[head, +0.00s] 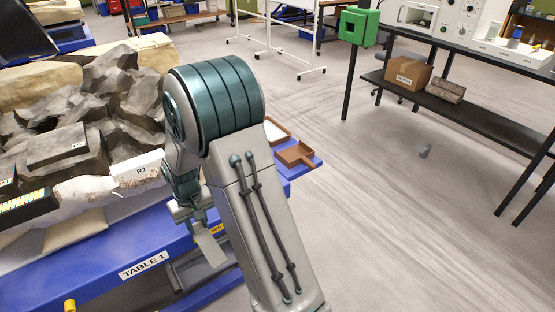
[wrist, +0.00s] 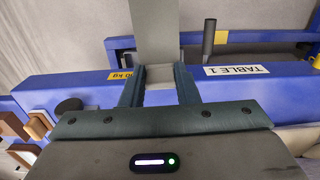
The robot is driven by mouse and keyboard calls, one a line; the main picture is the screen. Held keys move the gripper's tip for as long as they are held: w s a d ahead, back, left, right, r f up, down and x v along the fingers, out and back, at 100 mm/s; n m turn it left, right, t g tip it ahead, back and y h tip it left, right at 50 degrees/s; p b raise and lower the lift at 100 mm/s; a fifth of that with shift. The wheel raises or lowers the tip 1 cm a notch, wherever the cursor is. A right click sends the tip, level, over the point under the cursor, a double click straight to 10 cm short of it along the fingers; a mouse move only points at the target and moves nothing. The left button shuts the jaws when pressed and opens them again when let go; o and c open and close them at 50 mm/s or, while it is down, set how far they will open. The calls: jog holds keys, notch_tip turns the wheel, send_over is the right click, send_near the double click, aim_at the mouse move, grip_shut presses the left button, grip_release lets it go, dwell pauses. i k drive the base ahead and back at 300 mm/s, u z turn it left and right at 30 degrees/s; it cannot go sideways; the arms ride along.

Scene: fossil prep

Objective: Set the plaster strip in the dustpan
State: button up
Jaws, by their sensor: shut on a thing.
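My gripper (head: 194,216) hangs in front of the blue table's near edge, below my arm. It is shut on a flat, pale grey plaster strip (head: 211,247), which points down toward the floor. In the wrist view the strip (wrist: 155,32) extends away from between the two fingers of my gripper (wrist: 160,78). A brown, shallow dustpan (head: 294,153) lies on the blue table's right corner, beyond my arm and well apart from the strip. My arm may hide part of that corner.
The blue table (head: 165,245), labelled TABLE 1, carries dark rocks (head: 75,115) and a white plaster jacket marked R1 (head: 137,170). A brown-rimmed tray with a white inside (head: 276,131) lies behind the dustpan. The floor to the right is mostly open, up to a black bench (head: 450,105).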

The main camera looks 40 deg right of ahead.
aim_at(290, 151)
jog(key=u, duration=3.2)
jog(key=k, duration=2.75)
jog(key=z, duration=2.15)
